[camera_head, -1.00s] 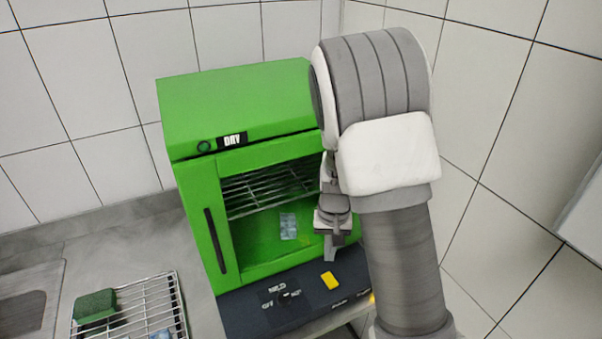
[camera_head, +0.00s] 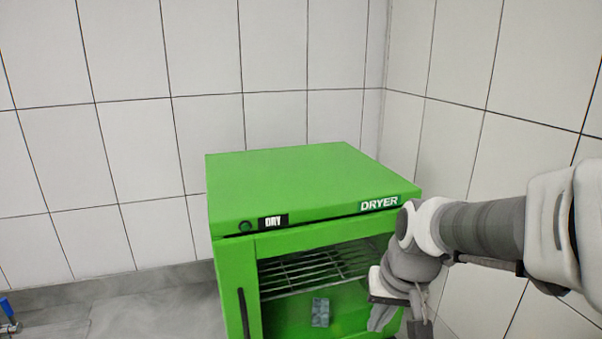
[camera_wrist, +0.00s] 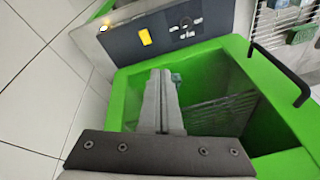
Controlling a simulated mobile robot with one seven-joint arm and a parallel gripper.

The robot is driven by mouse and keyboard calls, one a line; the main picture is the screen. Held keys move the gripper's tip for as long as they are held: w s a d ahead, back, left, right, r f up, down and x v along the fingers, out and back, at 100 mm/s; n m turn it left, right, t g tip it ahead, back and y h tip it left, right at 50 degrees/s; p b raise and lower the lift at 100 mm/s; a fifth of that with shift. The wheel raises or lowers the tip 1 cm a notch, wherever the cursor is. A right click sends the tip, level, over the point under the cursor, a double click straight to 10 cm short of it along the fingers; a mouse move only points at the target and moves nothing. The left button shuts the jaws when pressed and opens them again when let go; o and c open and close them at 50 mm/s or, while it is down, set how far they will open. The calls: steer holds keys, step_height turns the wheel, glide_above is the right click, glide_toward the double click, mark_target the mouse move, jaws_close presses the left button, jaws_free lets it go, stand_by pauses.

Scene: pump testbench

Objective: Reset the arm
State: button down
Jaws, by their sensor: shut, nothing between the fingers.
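My arm reaches in from the right in the head view. My gripper (camera_head: 398,318) hangs in front of the right part of the green dryer (camera_head: 300,180), with its fingers pointing down. In the wrist view my gripper (camera_wrist: 160,75) shows its two fingers pressed together, with nothing seen between them. Behind the fingers are the dryer's front opening and its wire shelf (camera_wrist: 222,110). Whether a clear door covers the opening, I cannot tell. A small grey-blue item (camera_head: 320,312) lies inside the dryer, below the shelf.
The dryer's dark handle (camera_head: 244,312) is on its left front. The wrist view shows a control panel (camera_wrist: 130,42) with a yellow button (camera_wrist: 146,37) and a knob. A wire rack (camera_wrist: 265,30) holds a green block (camera_wrist: 300,35). Tiled walls stand behind and at right.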

steer(key=s+d+r+n+t+h, duration=0.1)
steer(key=s+r+t, duration=0.1)
steer(key=s+r, duration=0.4)
steer(key=shift+s+t, duration=0.3)
steer(key=shift+s, duration=2.55)
